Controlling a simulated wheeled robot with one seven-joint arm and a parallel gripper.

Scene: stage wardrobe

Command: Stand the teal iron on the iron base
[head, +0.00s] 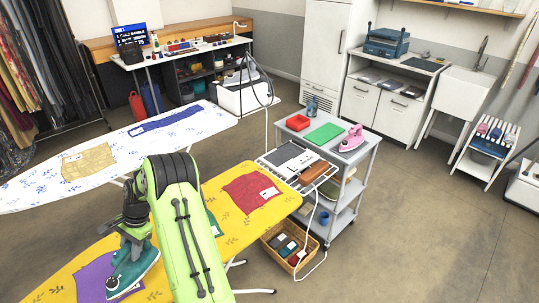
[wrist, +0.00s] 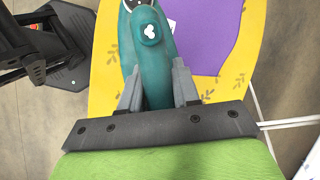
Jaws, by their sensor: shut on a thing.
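The teal iron (head: 135,270) is at the near end of the yellow ironing board (head: 228,196), over a purple cloth (head: 97,280). My gripper (head: 131,238) is above it and shut on its handle. In the wrist view, the teal iron (wrist: 150,70) lies between the two grey fingers of my gripper (wrist: 158,88). I cannot tell whether the iron's sole touches the cloth. A dark grey plate on a white wire rack (head: 290,158) at the far end of the yellow board looks like the iron base; a brown thing lies beside the plate.
A grey trolley (head: 343,172) holds a pink iron (head: 352,138), a green slab (head: 324,133) and a red tray (head: 298,122). A wicker basket (head: 287,247) stands on the floor below the rack. A white patterned board (head: 100,160) lies behind my arm.

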